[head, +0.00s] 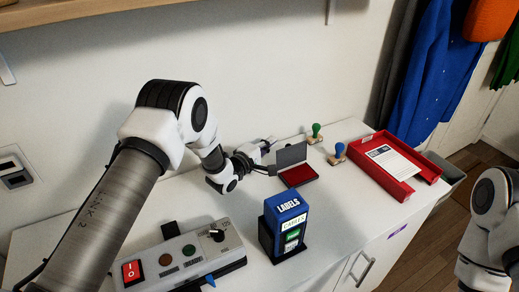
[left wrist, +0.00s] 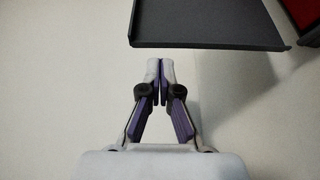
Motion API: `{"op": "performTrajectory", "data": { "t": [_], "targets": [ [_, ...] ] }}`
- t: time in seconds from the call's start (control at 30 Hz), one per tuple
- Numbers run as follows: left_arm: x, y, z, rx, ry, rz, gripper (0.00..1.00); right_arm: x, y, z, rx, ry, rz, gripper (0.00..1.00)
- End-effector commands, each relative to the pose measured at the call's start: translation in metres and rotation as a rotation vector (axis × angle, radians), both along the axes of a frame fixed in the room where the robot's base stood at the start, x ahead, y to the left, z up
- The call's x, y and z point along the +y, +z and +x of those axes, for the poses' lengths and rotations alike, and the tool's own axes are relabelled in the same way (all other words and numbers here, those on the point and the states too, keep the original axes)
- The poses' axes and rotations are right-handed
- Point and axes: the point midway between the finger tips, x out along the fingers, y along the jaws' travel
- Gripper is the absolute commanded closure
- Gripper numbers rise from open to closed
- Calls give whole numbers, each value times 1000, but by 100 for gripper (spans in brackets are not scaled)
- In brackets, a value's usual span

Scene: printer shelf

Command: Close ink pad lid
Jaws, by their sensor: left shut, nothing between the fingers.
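The ink pad (head: 298,176) lies open on the white cabinet top, a dark case with a red pad. Its grey lid (head: 291,155) stands up at the back left of the pad. In the left wrist view the lid (left wrist: 205,22) is a dark plate at the top, and part of the red pad (left wrist: 306,12) shows at the top right corner. My left gripper (left wrist: 160,62) is shut and empty, its fingertips just short of the lid's near edge in that view. In the head view the left gripper (head: 268,168) is at the lid's left, partly hidden by its wrist.
A green-handled stamp (head: 315,134) and a blue-handled stamp (head: 337,153) stand right of the pad. A red tray (head: 400,168) with paper is farther right. A blue labels box (head: 286,222) and a grey switch box (head: 185,257) stand in front.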

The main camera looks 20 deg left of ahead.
Motion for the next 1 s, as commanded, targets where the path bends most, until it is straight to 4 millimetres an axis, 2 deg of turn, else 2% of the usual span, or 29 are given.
{"op": "performTrajectory", "data": {
  "t": [0.03,0.07,0.13,0.3,1.0],
  "targets": [
    [-4,0,9,-2,-1,0,100,0,2,0,0,0,0,60],
    [-9,2,10,-2,-3,0,100,0,5,0,0,0,0,60],
    [-19,4,-2,3,-3,-1,100,0,10,0,0,0,0,60],
    [-32,4,-14,1,0,-1,100,0,14,0,0,0,0,60],
    [-36,5,-19,-35,0,36,100,0,9,0,0,0,0,60]
  ]
}}
